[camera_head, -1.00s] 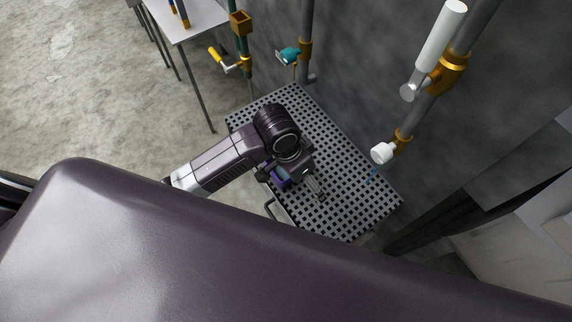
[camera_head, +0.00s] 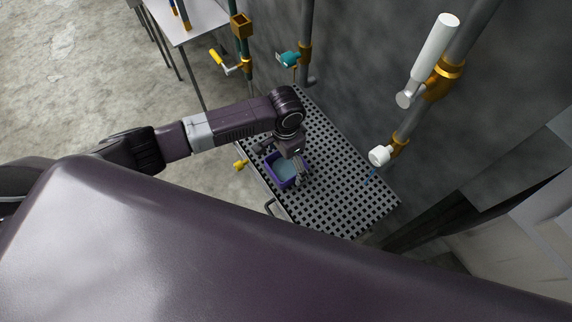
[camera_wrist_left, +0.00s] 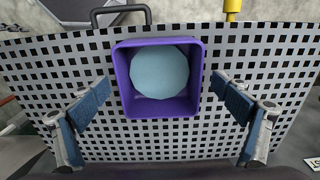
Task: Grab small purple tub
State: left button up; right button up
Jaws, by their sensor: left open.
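The small purple tub (camera_head: 271,167) stands on the perforated grey table, near its left edge in the head view. It is square and holds a pale blue round surface. In the left wrist view the tub (camera_wrist_left: 122,75) is upright between and a little beyond the fingers. My left gripper (camera_head: 283,166) is above the tub, pointing down. In the left wrist view my left gripper (camera_wrist_left: 160,108) is open, with blue finger pads on both sides, apart from the tub. The gripper partly hides the tub in the head view. My right gripper is not in view.
The perforated table (camera_head: 345,190) is otherwise bare. A grey handle (camera_wrist_left: 122,14) and a yellow fitting (camera_wrist_left: 232,8) are at its edge. Pipes with a white valve (camera_head: 380,156) and a teal valve (camera_head: 288,58) run along the wall behind.

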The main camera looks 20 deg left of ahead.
pick_arm(q)
jog(key=shift+f, duration=0.8)
jog(key=shift+c, duration=0.7)
jog(key=c, duration=1.1)
jog(key=shift+r, duration=0.15)
jog(key=shift+c, duration=0.3)
